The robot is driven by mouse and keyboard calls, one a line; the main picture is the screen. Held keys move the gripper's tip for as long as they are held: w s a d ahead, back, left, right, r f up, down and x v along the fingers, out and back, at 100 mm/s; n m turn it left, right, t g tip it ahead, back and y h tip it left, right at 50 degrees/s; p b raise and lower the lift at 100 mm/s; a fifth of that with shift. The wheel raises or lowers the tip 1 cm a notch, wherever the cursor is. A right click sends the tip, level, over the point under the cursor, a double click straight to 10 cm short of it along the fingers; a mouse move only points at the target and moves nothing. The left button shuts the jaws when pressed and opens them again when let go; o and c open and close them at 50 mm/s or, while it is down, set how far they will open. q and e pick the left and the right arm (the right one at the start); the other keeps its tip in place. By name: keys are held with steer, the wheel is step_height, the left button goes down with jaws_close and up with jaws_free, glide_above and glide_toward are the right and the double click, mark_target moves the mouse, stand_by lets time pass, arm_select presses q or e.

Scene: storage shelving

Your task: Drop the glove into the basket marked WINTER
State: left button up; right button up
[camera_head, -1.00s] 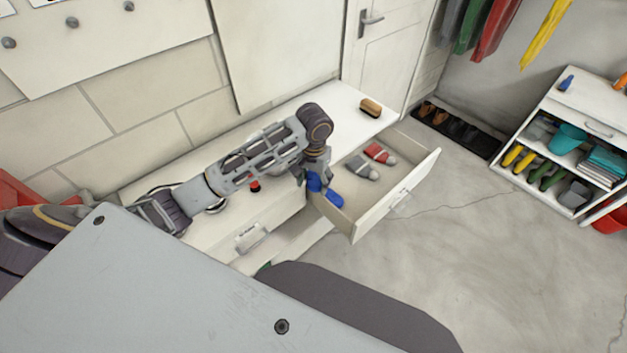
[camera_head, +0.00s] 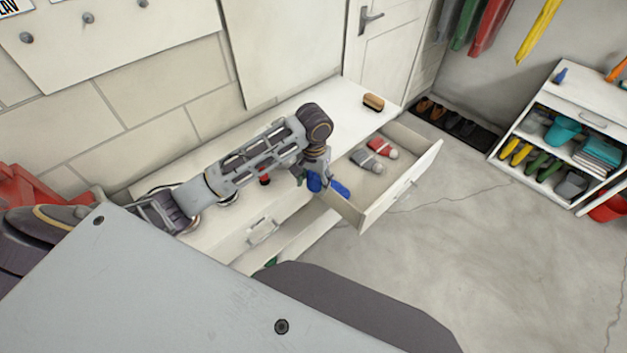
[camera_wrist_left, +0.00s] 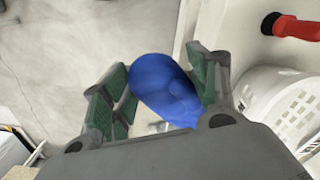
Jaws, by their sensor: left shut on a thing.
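My left gripper (camera_head: 320,180) is shut on a blue glove (camera_wrist_left: 165,88), which shows between the green-padded fingers (camera_wrist_left: 160,100) in the left wrist view. In the head view the blue glove (camera_head: 340,189) hangs by the left end of the open drawer, partly hidden by the gripper. A white slatted basket (camera_wrist_left: 285,102) stands at the right of the left wrist view. No marking can be read on it, so I cannot tell if it is the WINTER one. My right gripper is not in view.
The open drawer (camera_head: 400,192) holds grey and red gloves (camera_head: 381,148). A wooden brush (camera_head: 373,102) lies on the white cabinet top. A red-handled brush (camera_wrist_left: 290,27) is near the basket. Open floor (camera_head: 500,250) lies to the right, with a shoe shelf (camera_head: 530,165) beyond.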

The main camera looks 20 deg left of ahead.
arm_select(q)
steer(key=shift+r, duration=0.45)
steer(key=shift+w+a+r+p, duration=0.25)
steer(key=shift+w+r+p, duration=0.2)
steer(key=shift+r+p, duration=0.15)
steer(key=w+a+r+n+p, duration=0.1)
steer(key=a+r+n+p, duration=0.5)
steer(key=r, duration=0.4)
steer(key=shift+w+a+n, duration=0.4)
steer(key=shift+a+n, duration=0.2)
steer(key=shift+a, duration=0.35)
steer(key=shift+r+n, duration=0.1)
steer(key=shift+n, duration=0.5)
steer(key=shift+w+r, duration=0.1)
